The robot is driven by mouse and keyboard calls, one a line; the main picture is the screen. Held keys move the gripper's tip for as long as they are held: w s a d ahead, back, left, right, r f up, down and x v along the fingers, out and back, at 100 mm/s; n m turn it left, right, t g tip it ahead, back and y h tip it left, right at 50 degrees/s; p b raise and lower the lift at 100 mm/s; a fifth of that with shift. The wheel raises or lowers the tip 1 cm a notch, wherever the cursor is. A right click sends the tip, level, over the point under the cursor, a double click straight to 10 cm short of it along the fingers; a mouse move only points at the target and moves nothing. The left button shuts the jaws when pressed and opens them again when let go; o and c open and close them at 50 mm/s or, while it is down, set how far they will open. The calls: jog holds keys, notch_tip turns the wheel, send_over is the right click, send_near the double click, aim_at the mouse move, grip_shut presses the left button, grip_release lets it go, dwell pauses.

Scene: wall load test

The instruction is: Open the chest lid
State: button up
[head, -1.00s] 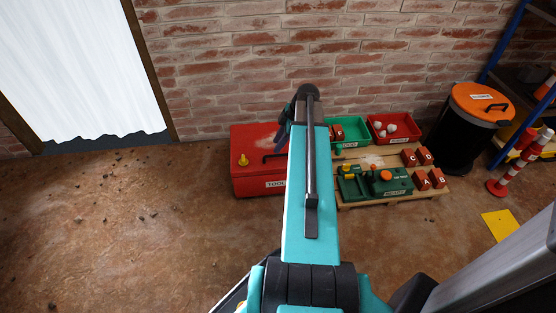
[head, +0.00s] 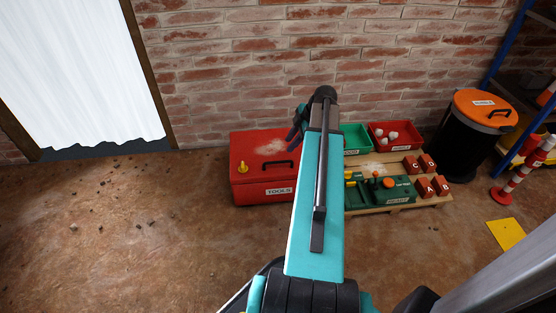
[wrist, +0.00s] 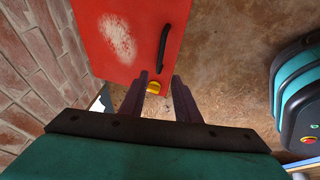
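The red chest (head: 262,190), labelled TOOLS, stands on the floor against the brick wall. Its lid is down and shows a pale dusty patch, a black handle (head: 277,163) and a yellow knob (head: 242,167) at the left front. My arm hides the chest's right end. My gripper (head: 297,121) is above the chest's right rear in the head view. In the wrist view my gripper (wrist: 160,82) has its fingers apart with nothing held. The yellow knob (wrist: 153,88) shows between them, and the black handle (wrist: 164,48) lies beyond.
A pallet (head: 408,204) right of the chest carries a green bin (head: 356,138), a red bin (head: 397,142), a green device (head: 388,190) and lettered red blocks. A black drum with an orange lid (head: 484,108) stands farther right. The floor at front left is clear except for small debris.

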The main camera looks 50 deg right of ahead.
aim_at(278, 162)
jog(key=b+x, duration=0.4)
jog(key=x, duration=0.8)
jog(key=shift+f, duration=0.25)
grip_shut()
